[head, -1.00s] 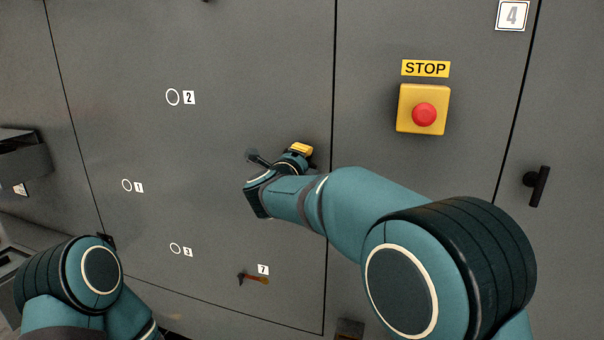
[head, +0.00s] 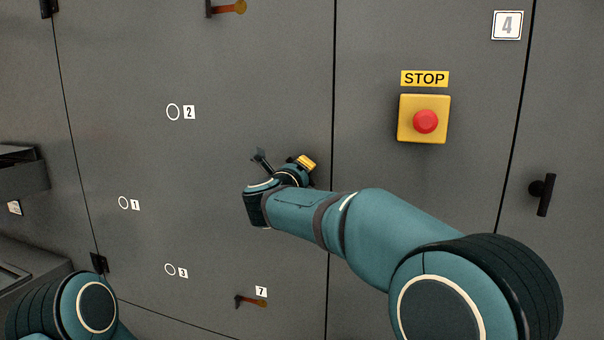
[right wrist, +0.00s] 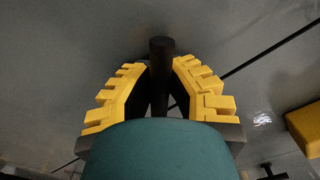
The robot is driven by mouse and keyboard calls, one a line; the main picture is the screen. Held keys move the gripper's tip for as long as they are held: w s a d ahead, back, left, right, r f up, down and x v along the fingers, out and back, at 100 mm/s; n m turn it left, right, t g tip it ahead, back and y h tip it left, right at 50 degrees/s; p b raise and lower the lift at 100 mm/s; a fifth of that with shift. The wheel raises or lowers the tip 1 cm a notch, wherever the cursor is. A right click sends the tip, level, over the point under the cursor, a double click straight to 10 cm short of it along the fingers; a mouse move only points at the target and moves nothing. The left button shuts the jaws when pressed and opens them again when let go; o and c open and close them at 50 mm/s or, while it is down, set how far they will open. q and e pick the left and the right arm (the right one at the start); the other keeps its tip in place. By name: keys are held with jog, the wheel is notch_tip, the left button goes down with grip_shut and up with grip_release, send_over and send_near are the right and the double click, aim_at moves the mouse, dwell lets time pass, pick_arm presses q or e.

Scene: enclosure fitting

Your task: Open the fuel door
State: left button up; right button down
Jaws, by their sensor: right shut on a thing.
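The large grey door panel (head: 230,60) fills the middle left of the head view, bearing labels 1, 2, 3 and 7. Its right seam looks closed. No label naming a fuel door shows. My right gripper (head: 302,166) is at this panel near the right seam, mostly hidden behind my wrist. In the right wrist view, the yellow-padded fingers of my right gripper (right wrist: 160,85) are shut on a dark upright handle bar (right wrist: 161,50). The grey panel surface (right wrist: 90,50) lies behind it. My left gripper is out of view; only its arm shows at lower left.
A yellow STOP box with a red button (head: 425,121) is on the panel to the right. Another black handle (head: 543,194) is further right. A dark box (head: 20,172) projects at left.

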jog(key=c, duration=0.8)
grip_release()
jog(key=v, duration=1.2)
